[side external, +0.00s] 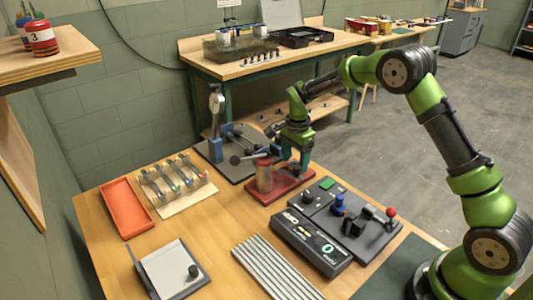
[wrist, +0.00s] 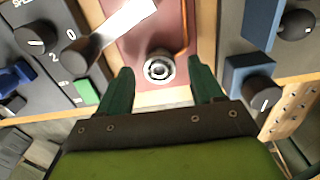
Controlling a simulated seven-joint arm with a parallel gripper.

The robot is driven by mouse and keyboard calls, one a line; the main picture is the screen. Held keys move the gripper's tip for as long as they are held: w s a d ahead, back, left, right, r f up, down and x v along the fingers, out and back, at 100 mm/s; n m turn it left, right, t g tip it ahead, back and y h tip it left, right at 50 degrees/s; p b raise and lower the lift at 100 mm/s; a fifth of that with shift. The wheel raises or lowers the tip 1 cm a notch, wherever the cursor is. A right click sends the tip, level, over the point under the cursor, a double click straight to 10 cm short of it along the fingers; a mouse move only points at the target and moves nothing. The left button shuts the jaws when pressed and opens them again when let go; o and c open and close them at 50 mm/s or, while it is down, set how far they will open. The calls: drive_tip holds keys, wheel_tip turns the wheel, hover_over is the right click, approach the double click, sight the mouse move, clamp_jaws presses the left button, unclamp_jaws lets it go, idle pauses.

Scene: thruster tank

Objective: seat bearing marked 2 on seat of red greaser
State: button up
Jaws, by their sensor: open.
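The red greaser (side external: 292,185) stands on the wooden table, with a red base and an upright cylinder (side external: 264,175) at its left end. In the wrist view its red base (wrist: 150,45) carries a round metal ring (wrist: 158,70) with a dark centre. I cannot tell whether this ring is the bearing marked 2 or the greaser's seat; no number is readable on it. My gripper (side external: 296,160) is above the right part of the base. In the wrist view its open fingers (wrist: 160,72) are on either side of the ring, with nothing visibly held.
A black control box (side external: 310,243) and panel with knobs lie in front of the greaser. A dial gauge stand (side external: 216,125) is behind it.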

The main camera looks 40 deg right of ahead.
wheel_tip(320, 180, up, 17)
idle(0.4)
idle(0.4)
drive_tip(key=s+a+r+n+t, duration=0.1)
drive_tip(key=s+n, duration=0.3)
drive_tip(key=s, duration=0.5)
drive_tip(key=s+a+r+n+t+y, duration=0.1)
drive_tip(key=s+a+n+t, duration=0.2)
drive_tip(key=s, duration=0.6)
drive_tip(key=s+a+r+n+t+y, duration=0.1)
drive_tip(key=s+a+r+n+t, duration=0.1)
drive_tip(key=s+n, duration=0.5)
drive_tip(key=shift+s+a+t, duration=0.6)
drive_tip(key=shift+s+a, duration=0.5)
drive_tip(key=shift+a, duration=0.15)
drive_tip(key=shift+r, duration=0.1)
